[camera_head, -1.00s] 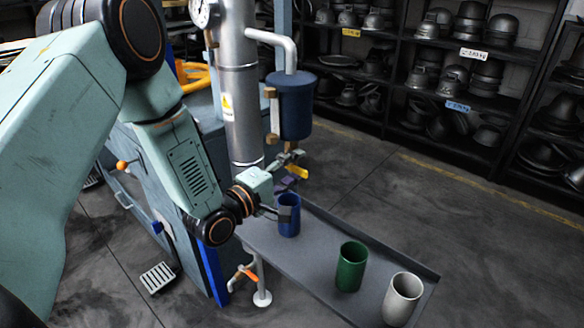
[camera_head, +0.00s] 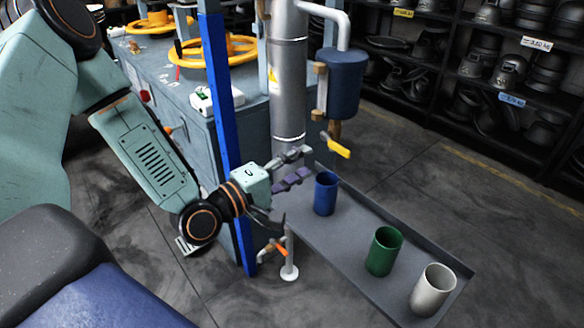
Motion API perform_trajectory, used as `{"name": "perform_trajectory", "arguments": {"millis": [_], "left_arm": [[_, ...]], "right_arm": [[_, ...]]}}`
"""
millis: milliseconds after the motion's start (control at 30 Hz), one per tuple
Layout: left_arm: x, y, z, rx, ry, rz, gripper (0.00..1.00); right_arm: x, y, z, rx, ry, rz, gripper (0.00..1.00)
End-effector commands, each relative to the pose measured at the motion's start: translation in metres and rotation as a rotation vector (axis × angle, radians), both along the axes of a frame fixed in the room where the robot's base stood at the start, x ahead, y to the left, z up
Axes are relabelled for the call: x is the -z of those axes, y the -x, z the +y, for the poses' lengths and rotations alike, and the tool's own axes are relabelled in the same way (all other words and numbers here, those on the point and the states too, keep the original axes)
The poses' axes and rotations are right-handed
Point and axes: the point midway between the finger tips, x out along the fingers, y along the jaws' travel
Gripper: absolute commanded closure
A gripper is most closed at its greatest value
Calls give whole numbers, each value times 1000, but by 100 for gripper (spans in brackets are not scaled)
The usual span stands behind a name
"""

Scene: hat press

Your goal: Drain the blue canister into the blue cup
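The blue canister (camera_head: 342,84) hangs on a pipe beside the grey column. Its spout carries a yellow valve lever (camera_head: 337,146), which points down and to the right. The blue cup (camera_head: 326,194) stands upright on the grey tray (camera_head: 340,240), below the canister's spout. I cannot tell whether any liquid is flowing or what is in the cup. My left gripper (camera_head: 290,197) is to the left of the blue cup, with its fingers spread and nothing between them. A gap shows between its fingers and the cup. My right gripper is not in view.
A green cup (camera_head: 384,251) and a white cup (camera_head: 433,290) stand further along the tray. A blue post (camera_head: 226,130) and a low tap (camera_head: 288,260) are close to my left arm. Shelves with dark metal forms (camera_head: 470,70) line the back right.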

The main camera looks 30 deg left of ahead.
Motion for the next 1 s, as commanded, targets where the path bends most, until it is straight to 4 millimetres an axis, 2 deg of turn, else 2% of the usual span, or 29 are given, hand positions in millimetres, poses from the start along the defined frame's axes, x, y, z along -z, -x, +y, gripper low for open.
{"name": "perform_trajectory", "arguments": {"millis": [300,1000], "left_arm": [[-1,15,4,1,3,-2,60],[0,16,4,4,-27,-12,60]], "right_arm": [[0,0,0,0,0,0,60],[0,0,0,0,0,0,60]]}}
